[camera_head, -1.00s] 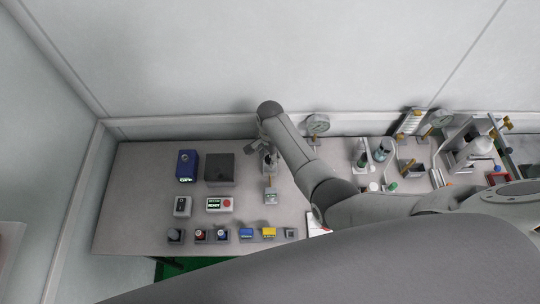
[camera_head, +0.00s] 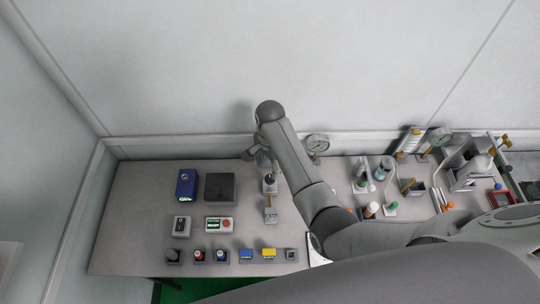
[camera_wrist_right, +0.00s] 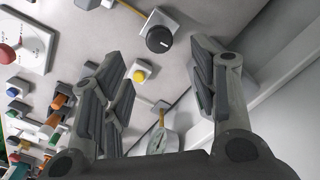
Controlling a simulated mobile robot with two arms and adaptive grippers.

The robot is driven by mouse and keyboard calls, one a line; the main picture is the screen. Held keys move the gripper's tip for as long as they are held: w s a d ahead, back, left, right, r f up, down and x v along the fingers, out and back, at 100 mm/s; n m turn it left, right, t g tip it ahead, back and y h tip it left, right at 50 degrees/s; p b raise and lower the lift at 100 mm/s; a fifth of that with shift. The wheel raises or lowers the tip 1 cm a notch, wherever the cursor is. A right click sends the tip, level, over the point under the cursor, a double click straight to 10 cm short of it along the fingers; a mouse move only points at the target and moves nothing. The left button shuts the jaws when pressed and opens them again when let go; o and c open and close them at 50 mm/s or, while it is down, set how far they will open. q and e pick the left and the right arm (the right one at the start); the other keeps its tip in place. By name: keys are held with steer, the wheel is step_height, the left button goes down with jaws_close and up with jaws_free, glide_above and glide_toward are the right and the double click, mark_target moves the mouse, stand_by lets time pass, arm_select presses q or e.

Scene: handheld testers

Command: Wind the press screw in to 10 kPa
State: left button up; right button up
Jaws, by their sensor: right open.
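The press screw shows as a round black knob with a white mark (camera_wrist_right: 158,39) on a grey block in the right wrist view. In the head view the small press unit (camera_head: 269,186) stands on the bench, with a brass rod running to a small display (camera_head: 271,215) whose figures are too small to read. My right gripper (camera_head: 258,155) is above and just behind the unit, partly hidden by its own arm. In the wrist view its fingers (camera_wrist_right: 155,68) are spread and empty, with the knob beyond them, apart from both. My left gripper is not in view.
A round gauge (camera_head: 317,143) stands to the right near the back wall. A dark box (camera_head: 220,189) and a blue meter (camera_head: 187,185) stand to the left. Several small modules line the front edge. A yellow button (camera_wrist_right: 140,72) is near the knob. Glassware and stands crowd the right.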

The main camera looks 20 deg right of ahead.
step_height(320, 180, up, 4)
steer(key=shift+f, duration=0.1)
stand_by(0.7)
